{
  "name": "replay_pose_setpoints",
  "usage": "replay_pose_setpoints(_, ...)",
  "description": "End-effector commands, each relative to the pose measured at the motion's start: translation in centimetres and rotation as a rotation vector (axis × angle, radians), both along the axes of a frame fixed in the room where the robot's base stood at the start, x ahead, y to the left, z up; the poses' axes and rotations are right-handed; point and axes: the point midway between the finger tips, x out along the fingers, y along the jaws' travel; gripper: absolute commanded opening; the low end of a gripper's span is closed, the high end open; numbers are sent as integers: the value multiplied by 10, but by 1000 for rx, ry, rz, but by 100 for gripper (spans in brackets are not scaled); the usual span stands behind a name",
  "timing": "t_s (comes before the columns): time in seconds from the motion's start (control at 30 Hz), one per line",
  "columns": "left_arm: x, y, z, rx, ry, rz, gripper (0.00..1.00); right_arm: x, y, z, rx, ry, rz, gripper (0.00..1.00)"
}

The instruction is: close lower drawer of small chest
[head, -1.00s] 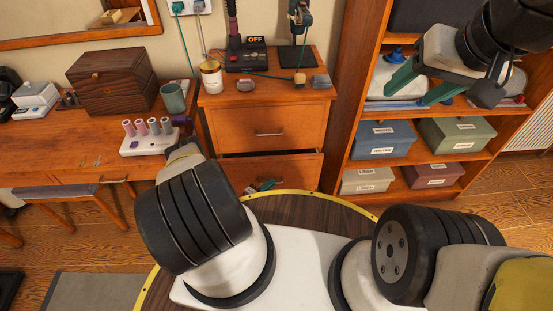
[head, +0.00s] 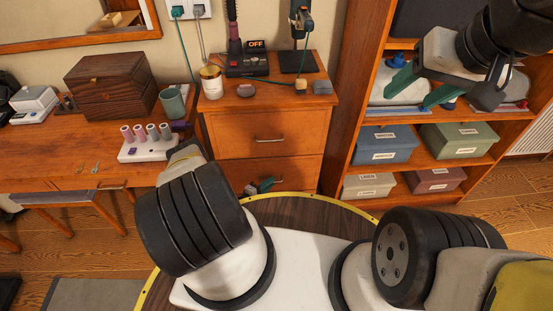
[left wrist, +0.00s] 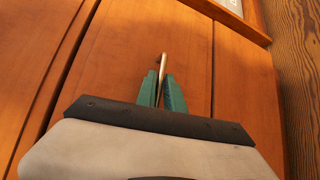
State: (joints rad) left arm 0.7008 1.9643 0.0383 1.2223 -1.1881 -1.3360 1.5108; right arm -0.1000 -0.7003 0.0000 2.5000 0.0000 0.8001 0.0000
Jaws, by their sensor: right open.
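The small chest (head: 228,127) is orange-brown wood with an upper drawer (head: 235,141) and a lower drawer (head: 300,172). The lower drawer's front now looks flush, with only a thin seam above it. My left gripper (head: 264,185) is at the lower drawer's front, partly hidden by my arm. In the left wrist view, its green fingers (left wrist: 162,88) are close together around the slim metal handle (left wrist: 164,62), against the wooden front (left wrist: 120,60). My right gripper (head: 418,88) is open and empty, raised in front of the shelf unit, far from the chest.
A candle jar (head: 211,82) and electrical tools stand on the chest top. A desk (head: 90,150) with a wooden box (head: 110,85) is to the left. The shelf unit (head: 350,120) with fabric boxes (head: 385,144) is to the right.

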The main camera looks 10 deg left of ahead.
Motion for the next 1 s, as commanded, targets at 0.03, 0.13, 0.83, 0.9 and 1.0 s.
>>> replay_pose_setpoints(0.03,1,0,1,0,-1,0,25,0,0,0,0,0,0,59)
replay_pose_setpoints(0.13,0,0,1,0,-2,-1,31,0,0,0,0,0,0,59)
replay_pose_setpoints(0.83,-55,32,9,-2,-1,-1,31,0,0,0,0,0,0,59)
replay_pose_setpoints(0.9,-62,35,10,-1,-1,-1,31,0,0,0,0,0,0,59)
replay_pose_setpoints(1.0,-66,37,11,0,-2,-2,31,0,0,0,0,0,0,59)
